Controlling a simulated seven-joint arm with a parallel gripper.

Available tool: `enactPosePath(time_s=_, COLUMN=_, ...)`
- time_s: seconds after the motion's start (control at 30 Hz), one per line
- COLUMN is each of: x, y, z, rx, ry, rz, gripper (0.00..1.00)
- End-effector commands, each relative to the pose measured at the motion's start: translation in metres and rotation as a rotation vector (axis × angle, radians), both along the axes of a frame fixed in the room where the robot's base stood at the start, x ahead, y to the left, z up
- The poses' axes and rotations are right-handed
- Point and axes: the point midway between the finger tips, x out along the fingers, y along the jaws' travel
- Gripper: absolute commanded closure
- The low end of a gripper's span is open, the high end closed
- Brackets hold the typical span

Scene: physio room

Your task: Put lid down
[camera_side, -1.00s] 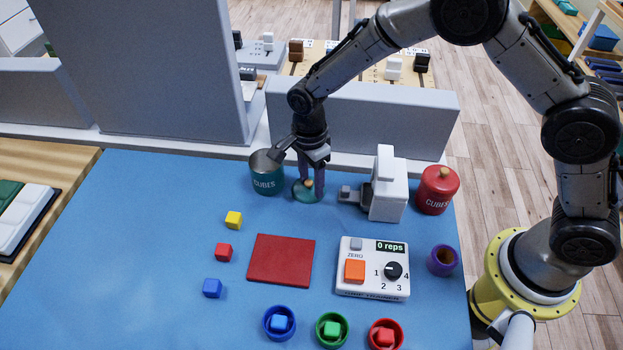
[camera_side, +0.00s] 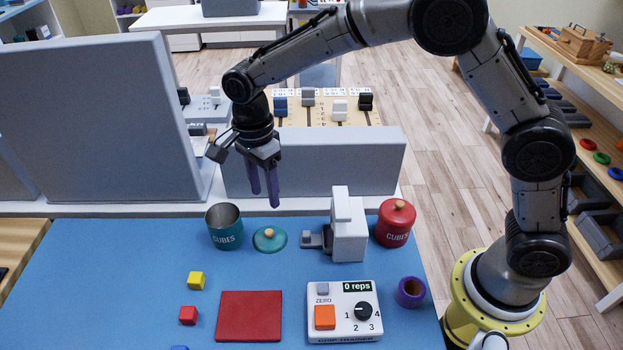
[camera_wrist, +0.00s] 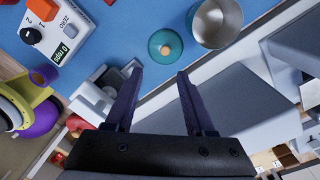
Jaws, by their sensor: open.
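The teal lid (camera_side: 269,239) with a wooden knob lies flat on the blue mat, just right of the teal CUBES canister (camera_side: 225,229). The canister stands upright and uncovered. My gripper (camera_side: 264,187) is open and empty, raised above the lid and apart from it. In the wrist view, the lid (camera_wrist: 165,46) lies beyond the gap between my fingers (camera_wrist: 159,78). The canister (camera_wrist: 215,24) is beside it, and its visible inside looks bare.
A grey and white grip device (camera_side: 346,228) and a red lidded canister (camera_side: 396,222) stand right of the lid. A grey panel (camera_side: 310,163) rises behind. Yellow (camera_side: 196,280) and red (camera_side: 188,315) cubes, a red square (camera_side: 249,316) and a trainer box (camera_side: 343,311) lie nearer.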

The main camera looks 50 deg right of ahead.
Motion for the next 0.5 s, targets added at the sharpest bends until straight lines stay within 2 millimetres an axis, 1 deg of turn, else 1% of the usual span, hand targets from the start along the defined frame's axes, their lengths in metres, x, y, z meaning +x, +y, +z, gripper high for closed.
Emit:
enactPosePath(time_s=0.13, x=0.0, y=-0.001, z=0.001, rx=0.001, ry=-0.002, rz=0.002, gripper=0.46)
enactPosePath(time_s=0.23, x=-0.003, y=-0.007, z=0.012, rx=0.008, ry=-0.017, rz=0.037, gripper=0.46)
enactPosePath(time_s=0.27, x=-0.006, y=-0.011, z=0.018, rx=0.012, ry=-0.026, rz=0.059, gripper=0.46)
enactPosePath(time_s=0.37, x=-0.019, y=-0.032, z=0.047, rx=0.025, ry=-0.072, rz=0.179, gripper=0.46)
enactPosePath(time_s=0.4, x=-0.028, y=-0.042, z=0.061, rx=0.03, ry=-0.098, rz=0.245, gripper=0.46)
enactPosePath(time_s=0.47, x=-0.045, y=-0.06, z=0.081, rx=0.03, ry=-0.136, rz=0.352, gripper=0.46)
enactPosePath(time_s=0.5, x=-0.056, y=-0.071, z=0.093, rx=0.028, ry=-0.163, rz=0.426, gripper=0.46)
